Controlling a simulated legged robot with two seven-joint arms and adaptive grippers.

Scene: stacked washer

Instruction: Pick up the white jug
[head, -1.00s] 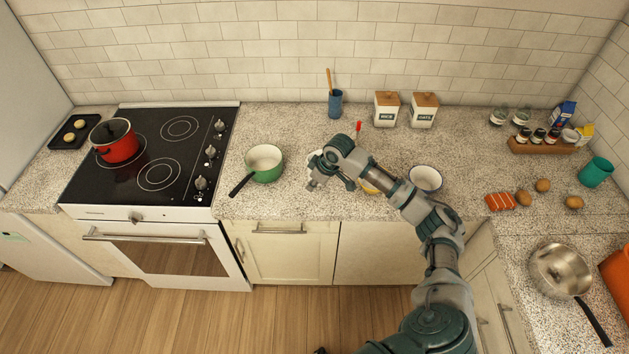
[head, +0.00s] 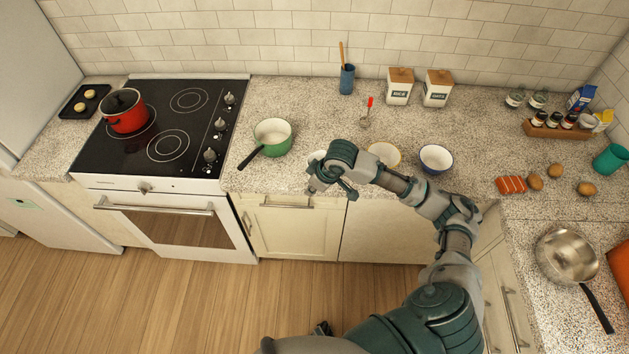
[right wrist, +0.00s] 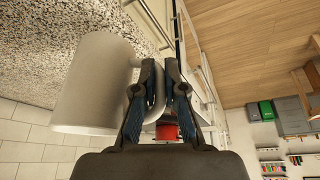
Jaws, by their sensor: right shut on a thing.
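The white jug (right wrist: 92,85) fills the left of the right wrist view, its body beside my fingers. My right gripper (right wrist: 160,78) is shut on the jug's handle, with one finger on each side of it. In the head view my right gripper (head: 326,186) is over the front edge of the counter, right of the green pan. Only a small pale piece of the jug (head: 316,156) shows there behind the gripper. I cannot tell whether the jug touches the counter.
A green pan (head: 273,136) stands left of my gripper, its handle towards the front. A yellow-rimmed bowl (head: 384,154) and a blue-rimmed bowl (head: 436,158) stand to the right. A red-handled utensil (head: 367,112) lies behind. The stove (head: 165,130) is further left.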

